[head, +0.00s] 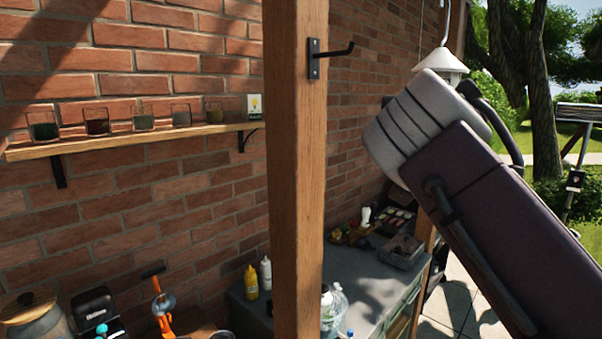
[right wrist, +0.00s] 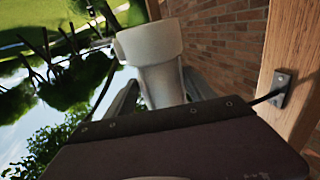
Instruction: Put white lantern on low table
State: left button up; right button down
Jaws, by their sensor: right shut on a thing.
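The white lantern (head: 443,60) shows at the upper right of the head view, where its pale conical top and the thin hanger above it stand out over my right arm. The rest of it is hidden behind the arm. In the right wrist view the lantern (right wrist: 150,62) is a pale body between the grey fingers of my right gripper (right wrist: 158,92), which is shut on it and holds it in the air. The fingertips are hidden in the head view. My left gripper is in neither view. I cannot make out a low table for certain.
A wooden post (head: 294,170) with an empty black hook (head: 335,50) stands left of my right arm. A shelf (head: 130,146) with several glass jars is on the brick wall. A grey counter (head: 375,262) below holds bottles and a tray. Paving is open at lower right.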

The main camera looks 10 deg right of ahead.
jog(key=v, duration=0.2)
jog(key=shift+a, duration=0.4)
jog(key=shift+d, duration=0.15)
